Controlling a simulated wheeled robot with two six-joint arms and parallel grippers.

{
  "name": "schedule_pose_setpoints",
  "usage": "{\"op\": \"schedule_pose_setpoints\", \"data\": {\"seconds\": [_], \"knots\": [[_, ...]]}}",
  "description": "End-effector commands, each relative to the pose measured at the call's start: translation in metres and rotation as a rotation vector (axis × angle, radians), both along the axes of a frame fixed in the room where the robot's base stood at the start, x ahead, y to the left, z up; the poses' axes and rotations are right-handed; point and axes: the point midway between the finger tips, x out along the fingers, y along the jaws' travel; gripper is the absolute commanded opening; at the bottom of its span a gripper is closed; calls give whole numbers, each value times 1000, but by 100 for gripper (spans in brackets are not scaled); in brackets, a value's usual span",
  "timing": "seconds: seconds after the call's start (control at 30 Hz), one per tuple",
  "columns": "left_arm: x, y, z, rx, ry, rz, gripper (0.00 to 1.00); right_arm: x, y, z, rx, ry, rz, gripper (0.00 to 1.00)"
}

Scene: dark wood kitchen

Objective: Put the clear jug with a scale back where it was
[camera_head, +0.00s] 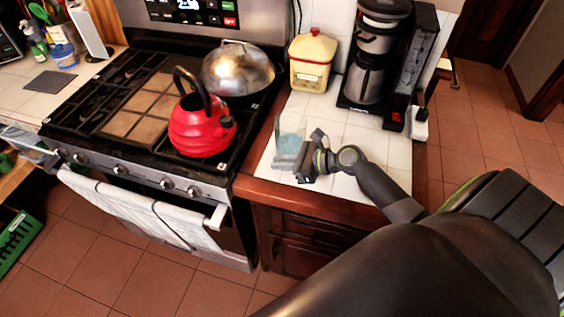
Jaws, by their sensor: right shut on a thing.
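The clear jug (290,143) is at the left part of the white tiled counter (352,138), right of the stove. It looks pale blue and see-through; its scale is too small to read. My right gripper (304,163) is at the jug's near right side and shut on it. The fingers are small and partly hidden by the wrist. I cannot tell whether the jug's base touches the tiles. My left gripper is not in view.
A red kettle (200,128) and a domed metal lid (238,68) stand on the stove. A yellow canister (312,62) and a coffee maker (378,60) stand at the counter's back. Bare tiles lie between them and the jug. The wooden counter edge (300,200) is close in front.

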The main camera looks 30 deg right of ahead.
Motion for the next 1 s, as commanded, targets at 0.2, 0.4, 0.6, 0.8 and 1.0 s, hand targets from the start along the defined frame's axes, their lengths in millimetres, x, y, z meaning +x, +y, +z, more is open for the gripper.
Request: {"op": "schedule_pose_setpoints", "data": {"seconds": [0.2, 0.4, 0.6, 0.8, 1.0], "knots": [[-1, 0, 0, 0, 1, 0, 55, 1, 0, 1, -1, -5, 2, 0], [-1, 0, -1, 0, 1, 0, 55, 0, 0, -2, -1, -1, 1, 17], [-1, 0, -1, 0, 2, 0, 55, 0, 0, -2, -1, -1, 1, 32], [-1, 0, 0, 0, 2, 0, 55, 0, 0, -1, -1, -1, 1, 32], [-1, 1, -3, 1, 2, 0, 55, -10, -10, 4, -5, 0, 1, 32]]}}
